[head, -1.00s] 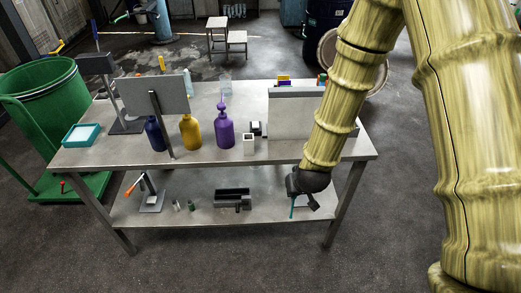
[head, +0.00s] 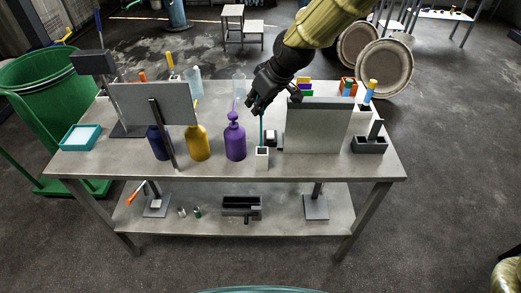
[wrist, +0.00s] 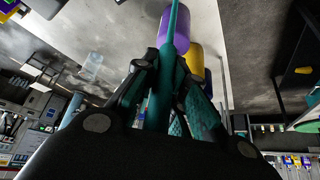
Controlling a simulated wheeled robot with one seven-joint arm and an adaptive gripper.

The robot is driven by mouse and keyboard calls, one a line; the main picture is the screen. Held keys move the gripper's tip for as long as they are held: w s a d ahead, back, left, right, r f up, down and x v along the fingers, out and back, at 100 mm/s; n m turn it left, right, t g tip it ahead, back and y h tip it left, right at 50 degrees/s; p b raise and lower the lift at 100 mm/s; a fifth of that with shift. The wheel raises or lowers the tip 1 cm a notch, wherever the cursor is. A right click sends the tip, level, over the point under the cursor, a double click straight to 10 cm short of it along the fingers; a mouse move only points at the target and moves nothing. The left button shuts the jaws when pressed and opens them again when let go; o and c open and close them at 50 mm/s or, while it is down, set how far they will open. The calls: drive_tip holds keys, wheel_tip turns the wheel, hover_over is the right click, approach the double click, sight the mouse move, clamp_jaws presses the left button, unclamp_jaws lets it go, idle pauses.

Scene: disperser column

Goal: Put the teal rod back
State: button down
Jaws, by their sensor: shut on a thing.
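The teal rod (head: 262,130) is upright and thin in the head view, hanging below my gripper (head: 257,106). My gripper is shut on it. In the wrist view the rod (wrist: 170,38) runs up from between the fingers towards the purple bottle. A small white square holder (head: 262,160) with a dark opening stands on the table's upper top. The rod's lower end shows close above the opening; I cannot tell whether it is inside.
The purple pump bottle (head: 235,141) stands just left of the holder, with a yellow bottle (head: 198,143) beyond it. A grey upright panel (head: 318,128) is close on the right. A small black-and-white item (head: 271,138) sits behind the holder. The table's front strip (head: 225,174) is clear.

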sight(261, 126)
drive_tip(key=f, duration=0.1)
drive_tip(key=f+p, duration=0.1)
drive_tip(key=f, duration=0.2)
drive_tip(key=shift+s+d+f, duration=0.1)
drive_tip(key=shift+s+f, duration=0.15)
drive_tip(key=shift+f, duration=0.1)
drive_tip(key=shift+w+f, duration=0.1)
drive_tip(key=shift+f, duration=0.1)
wheel_tip(261, 126, down, 4)
drive_tip(key=shift+p, duration=0.8)
drive_tip(key=shift+s+r, duration=0.1)
drive_tip(key=shift+s, duration=0.15)
drive_tip(key=shift+f, duration=0.2)
drive_tip(key=c, duration=1.5)
unclamp_jaws()
drive_tip(key=shift+w, duration=0.1)
drive_tip(key=shift+o, duration=0.2)
